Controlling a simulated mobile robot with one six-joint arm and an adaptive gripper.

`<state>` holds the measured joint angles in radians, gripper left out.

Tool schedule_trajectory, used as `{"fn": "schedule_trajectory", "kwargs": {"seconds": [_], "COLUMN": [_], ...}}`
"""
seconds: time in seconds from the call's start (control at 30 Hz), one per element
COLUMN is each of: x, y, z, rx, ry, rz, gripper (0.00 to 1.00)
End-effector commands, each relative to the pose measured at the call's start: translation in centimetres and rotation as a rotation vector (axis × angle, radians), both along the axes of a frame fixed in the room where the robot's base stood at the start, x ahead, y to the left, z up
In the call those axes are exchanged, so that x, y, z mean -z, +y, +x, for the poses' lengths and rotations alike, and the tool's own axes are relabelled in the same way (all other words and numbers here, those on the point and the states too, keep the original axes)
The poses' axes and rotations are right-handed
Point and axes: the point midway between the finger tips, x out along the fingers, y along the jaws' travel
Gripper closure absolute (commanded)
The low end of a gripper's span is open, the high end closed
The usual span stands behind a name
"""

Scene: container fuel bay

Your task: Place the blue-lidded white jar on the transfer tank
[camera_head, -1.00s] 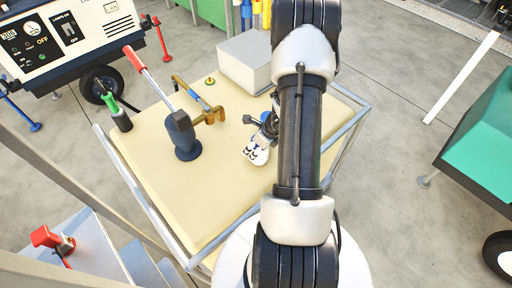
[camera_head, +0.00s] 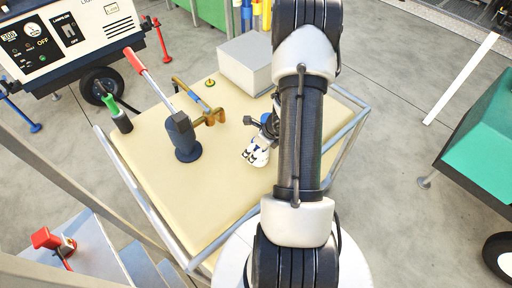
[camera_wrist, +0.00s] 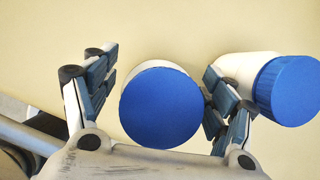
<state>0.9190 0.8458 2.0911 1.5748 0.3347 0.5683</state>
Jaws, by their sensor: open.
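In the wrist view, a white jar with a round blue lid (camera_wrist: 160,108) stands between the two fingers of my gripper (camera_wrist: 158,76). The fingers are spread to either side of it. The left finger has a clear gap to the jar; the right finger is very close, and I cannot tell if it touches. A second blue-lidded white jar (camera_wrist: 285,88) is just beyond the right finger, leaning outward in the picture. In the head view my gripper (camera_head: 257,154) is low over the beige table; the jars are not distinct there. I cannot tell for sure which thing is the transfer tank.
The beige tabletop (camera_head: 225,195) has metal side rails. On it are a dark blue hand pump (camera_head: 184,138), a brass-coloured tool (camera_head: 208,115), a green-topped bottle (camera_head: 119,116) and a grey box (camera_head: 246,62). A green wheeled unit (camera_head: 485,140) stands at right. The table's front left is clear.

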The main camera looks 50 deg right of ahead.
Motion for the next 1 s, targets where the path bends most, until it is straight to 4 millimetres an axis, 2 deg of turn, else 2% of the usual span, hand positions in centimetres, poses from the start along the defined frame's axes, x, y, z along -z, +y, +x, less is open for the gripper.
{"fn": "schedule_trajectory", "kwargs": {"seconds": [0.03,0.3,0.5,0.67,1.0], "x": [-1.2,-6.9,-9.7,-10.6,-10.6], "y": [-0.2,-0.4,-0.5,-0.6,-0.6], "z": [-0.3,-2.6,-3.8,-4.2,-4.3], "rx": [0.001,0.002,0.001,0.001,0.000], "ry": [-0.002,-0.002,-0.001,-0.001,-0.001], "rz": [-0.003,-0.003,-0.002,-0.002,-0.001], "gripper": [0.23,0.23,0.23,0.23,0.23]}}
